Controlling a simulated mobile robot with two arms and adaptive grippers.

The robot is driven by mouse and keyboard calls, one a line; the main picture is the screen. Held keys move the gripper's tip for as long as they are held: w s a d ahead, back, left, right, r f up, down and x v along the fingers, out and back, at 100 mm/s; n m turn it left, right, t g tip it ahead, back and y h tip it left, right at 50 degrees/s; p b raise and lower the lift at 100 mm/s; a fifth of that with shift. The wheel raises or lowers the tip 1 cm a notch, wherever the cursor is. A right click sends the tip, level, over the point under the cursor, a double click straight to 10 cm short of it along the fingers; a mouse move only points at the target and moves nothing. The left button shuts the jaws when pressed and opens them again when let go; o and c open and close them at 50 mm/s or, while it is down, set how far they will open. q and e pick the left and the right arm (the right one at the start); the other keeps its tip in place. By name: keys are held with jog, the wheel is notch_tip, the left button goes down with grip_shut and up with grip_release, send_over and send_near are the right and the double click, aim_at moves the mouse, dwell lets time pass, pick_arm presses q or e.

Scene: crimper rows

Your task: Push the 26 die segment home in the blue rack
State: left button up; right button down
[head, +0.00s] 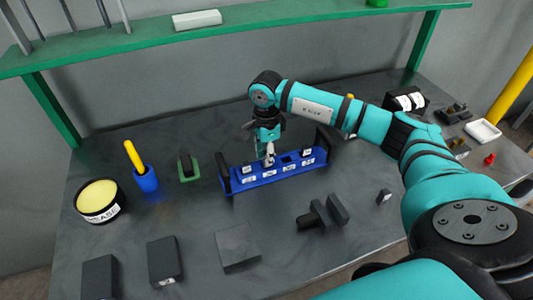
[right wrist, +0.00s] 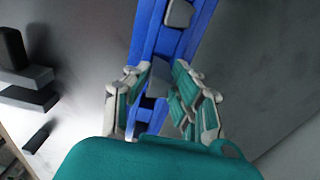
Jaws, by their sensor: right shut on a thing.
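The blue rack (head: 275,176) stands on the grey table in the head view, with white labels too small to read along its front. My right gripper (head: 268,150) is over the rack's middle, pointing down and shut on a die segment whose number I cannot read. Fingers hide most of this segment, and I cannot tell how deep it sits. Labelled dark segments stand in the rack to its left (head: 248,168) and right (head: 307,153). In the right wrist view, the fingers (right wrist: 165,88) straddle the blue rack (right wrist: 146,35), beside a grey block (right wrist: 180,13). My left gripper is out of view.
Left of the rack are a green holder (head: 190,168), a blue cup (head: 147,180) and a grease tub (head: 98,203). A dark tool (head: 323,213) and a flat dark block (head: 237,247) lie in front. A green shelf (head: 150,40) spans the back.

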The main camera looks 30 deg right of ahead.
jog(key=shift+f+b, duration=0.9)
jog(key=shift+f, duration=0.2)
jog(key=c, duration=1.1)
grip_release()
jog(key=shift+o, duration=0.2)
notch_tip(320, 180, up, 12)
jog(key=shift+r, duration=0.1)
